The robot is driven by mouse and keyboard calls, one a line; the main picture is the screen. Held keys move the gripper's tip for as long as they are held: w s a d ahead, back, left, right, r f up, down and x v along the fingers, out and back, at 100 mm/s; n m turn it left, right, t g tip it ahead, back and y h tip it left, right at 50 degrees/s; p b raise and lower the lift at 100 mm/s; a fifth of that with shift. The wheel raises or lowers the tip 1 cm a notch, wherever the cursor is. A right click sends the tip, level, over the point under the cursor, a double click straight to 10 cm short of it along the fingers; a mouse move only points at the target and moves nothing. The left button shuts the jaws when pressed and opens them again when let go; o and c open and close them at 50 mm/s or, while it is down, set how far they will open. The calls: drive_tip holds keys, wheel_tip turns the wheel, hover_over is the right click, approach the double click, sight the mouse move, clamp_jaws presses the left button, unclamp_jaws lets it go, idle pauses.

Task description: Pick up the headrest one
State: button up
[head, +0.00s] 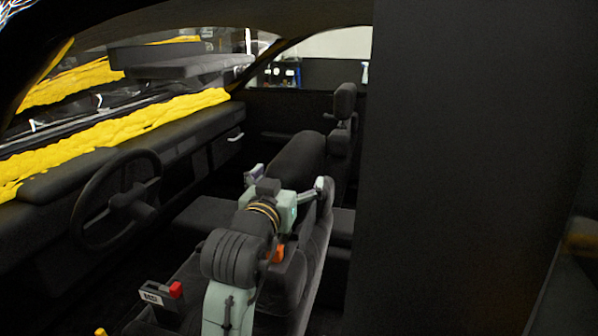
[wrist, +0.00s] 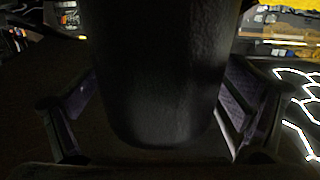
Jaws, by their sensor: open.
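A dark rounded padded piece (wrist: 160,75), which looks like a headrest or seat top, fills the middle of the wrist view. My gripper (wrist: 157,118) is open, with one finger on each side of it. Dark gaps show beside both fingers, and I cannot tell whether either touches it. In the head view a black headrest (head: 345,100) stands upright on the far seat, beyond my arm. The near seat's dark back (head: 299,157) rises just behind my wrist.
The steering wheel (head: 117,200) and dashboard (head: 195,135) are at the left, with yellow crumpled material (head: 130,117) along the windscreen. A dark pillar or panel (head: 470,170) blocks the right side. A red-topped tool (head: 163,295) is low in front.

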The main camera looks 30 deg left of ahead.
drive_tip(key=c, duration=1.7)
drive_tip(key=shift+r, duration=0.1)
drive_tip(key=shift+c, duration=0.2)
wheel_tip(320, 180, up, 18)
drive_tip(key=shift+b, duration=0.5)
